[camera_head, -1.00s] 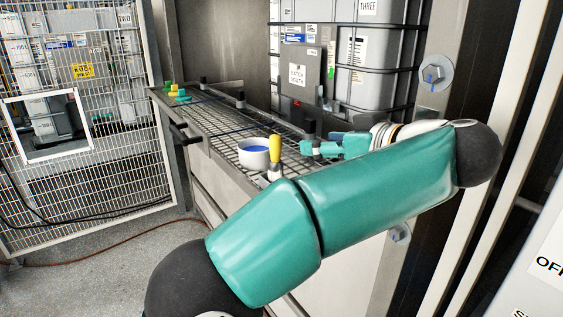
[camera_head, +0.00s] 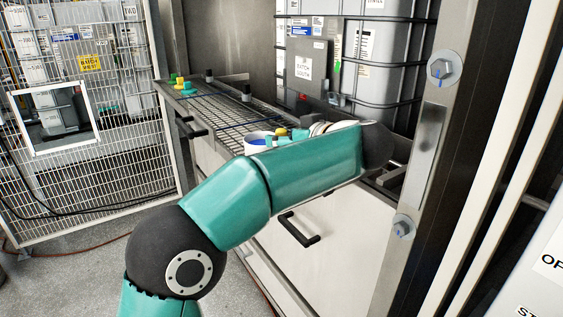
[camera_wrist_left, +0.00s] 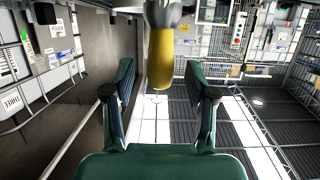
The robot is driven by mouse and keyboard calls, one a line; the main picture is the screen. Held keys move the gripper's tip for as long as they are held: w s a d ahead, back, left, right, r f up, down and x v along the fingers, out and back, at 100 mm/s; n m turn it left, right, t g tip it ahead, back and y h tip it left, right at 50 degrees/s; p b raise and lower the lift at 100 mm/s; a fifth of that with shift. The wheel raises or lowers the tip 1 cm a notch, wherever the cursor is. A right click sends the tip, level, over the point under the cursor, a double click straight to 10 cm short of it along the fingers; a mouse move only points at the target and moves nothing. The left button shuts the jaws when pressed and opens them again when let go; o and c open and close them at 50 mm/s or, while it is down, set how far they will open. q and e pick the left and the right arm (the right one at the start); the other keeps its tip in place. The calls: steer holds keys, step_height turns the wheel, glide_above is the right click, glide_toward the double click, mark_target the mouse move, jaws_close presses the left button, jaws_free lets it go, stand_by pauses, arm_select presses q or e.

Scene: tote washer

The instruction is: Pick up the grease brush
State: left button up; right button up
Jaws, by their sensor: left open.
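The grease brush, which I take to be the yellow-handled thing (camera_head: 281,131), stands on the mesh shelf (camera_head: 215,108) beside a white pot (camera_head: 256,147) with blue inside. My left arm hides its lower part in the head view. In the left wrist view the yellow handle (camera_wrist_left: 161,62) with its grey end shows beyond and between the fingers. My left gripper (camera_wrist_left: 159,68) is open, its two fingers apart on either side of the handle in that picture. In the head view the left gripper (camera_head: 284,139) is at the brush, partly hidden. I cannot tell whether they touch. My right gripper is out of view.
Small green and yellow pieces (camera_head: 183,85) lie at the shelf's far end. A steel post (camera_head: 432,150) stands close on the right, a mesh fence (camera_head: 95,190) on the left.

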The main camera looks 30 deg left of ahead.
arm_select(q)
steer(key=shift+x, duration=1.05)
jaws_close()
